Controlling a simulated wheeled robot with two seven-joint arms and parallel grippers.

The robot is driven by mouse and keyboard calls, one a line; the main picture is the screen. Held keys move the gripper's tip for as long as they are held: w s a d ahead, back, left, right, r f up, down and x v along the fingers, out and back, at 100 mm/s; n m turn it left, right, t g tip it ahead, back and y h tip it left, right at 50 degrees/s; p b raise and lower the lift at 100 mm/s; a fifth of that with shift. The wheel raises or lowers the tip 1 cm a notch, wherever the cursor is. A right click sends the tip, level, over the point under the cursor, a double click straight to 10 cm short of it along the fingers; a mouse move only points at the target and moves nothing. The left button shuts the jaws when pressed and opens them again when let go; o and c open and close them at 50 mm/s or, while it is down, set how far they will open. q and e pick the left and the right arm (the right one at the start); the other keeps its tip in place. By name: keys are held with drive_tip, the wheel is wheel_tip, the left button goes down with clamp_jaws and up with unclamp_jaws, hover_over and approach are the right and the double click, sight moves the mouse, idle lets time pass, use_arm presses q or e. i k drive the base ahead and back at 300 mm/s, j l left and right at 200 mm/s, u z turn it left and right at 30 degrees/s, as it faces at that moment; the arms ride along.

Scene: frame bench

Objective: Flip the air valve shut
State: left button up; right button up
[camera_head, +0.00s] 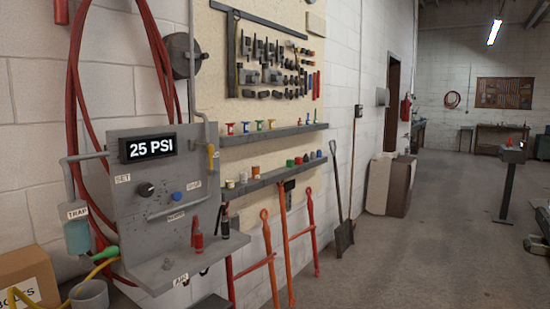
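A grey panel bench (165,245) stands at the left against the wall, with a display (148,147) reading 25 PSI. A pipe comes down at the panel's right edge, and a yellow-orange lever (211,152) hangs there, pointing roughly downward; this looks like the air valve. The small label near it (194,184) is too blurred to read. A black knob (146,189) and a blue knob (177,196) sit on the panel face. An AIR label (181,279) is on the front of the bench ledge. Neither of my grippers shows.
Small red and black bottles (197,234) stand on the ledge. A cardboard box (28,278) is at bottom left.

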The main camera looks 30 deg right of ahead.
sight(211, 149)
drive_tip(key=z, duration=2.45)
drive_tip(key=k+j, duration=0.1)
drive_tip(key=j, duration=1.75)
